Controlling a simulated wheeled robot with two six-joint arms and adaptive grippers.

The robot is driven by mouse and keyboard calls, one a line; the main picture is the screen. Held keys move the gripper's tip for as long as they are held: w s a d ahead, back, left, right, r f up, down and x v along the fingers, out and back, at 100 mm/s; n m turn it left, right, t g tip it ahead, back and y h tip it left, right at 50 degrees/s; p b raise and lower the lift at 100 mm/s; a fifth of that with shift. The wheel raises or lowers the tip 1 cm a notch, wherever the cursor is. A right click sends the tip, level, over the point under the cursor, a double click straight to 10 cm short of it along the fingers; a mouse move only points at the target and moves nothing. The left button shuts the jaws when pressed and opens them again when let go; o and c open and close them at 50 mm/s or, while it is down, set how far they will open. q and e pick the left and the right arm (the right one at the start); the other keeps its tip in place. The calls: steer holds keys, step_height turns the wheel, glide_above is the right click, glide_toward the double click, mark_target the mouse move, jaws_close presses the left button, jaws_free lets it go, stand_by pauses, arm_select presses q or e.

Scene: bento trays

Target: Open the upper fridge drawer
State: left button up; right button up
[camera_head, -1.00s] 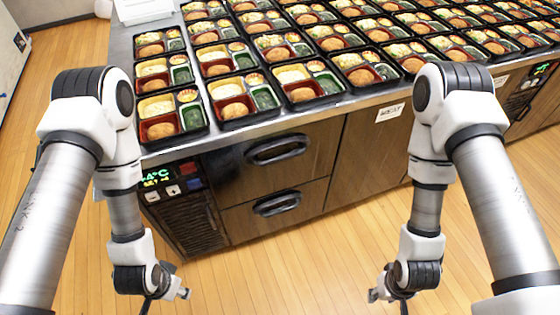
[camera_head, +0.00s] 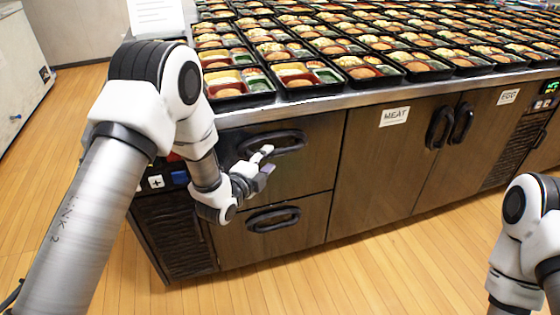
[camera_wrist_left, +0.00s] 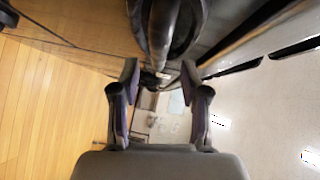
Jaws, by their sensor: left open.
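The upper fridge drawer (camera_head: 310,165) is a dark wood front, flush with the cabinet. Its black loop handle (camera_head: 272,142) is near the top of the front, and the bar of the handle (camera_wrist_left: 163,25) fills the top middle of the left wrist view. My left gripper (camera_head: 265,160) is at the handle, just below it in the head view. In the left wrist view its two fingers (camera_wrist_left: 160,78) are apart, with the bar lined up between them. I cannot tell whether they touch it. My right gripper is out of the picture.
The lower drawer, with its own handle (camera_head: 273,219), is beneath. A door with a MEAT label (camera_head: 394,117) stands to the right. Several bento trays (camera_head: 310,84) cover the counter above. The wooden floor (camera_head: 350,270) in front is clear.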

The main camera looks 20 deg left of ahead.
mark_target(273, 155)
arm_select(q)
steer(key=x, duration=0.5)
steer(key=shift+w, duration=0.15)
steer(key=shift+f, duration=0.1)
jaws_close()
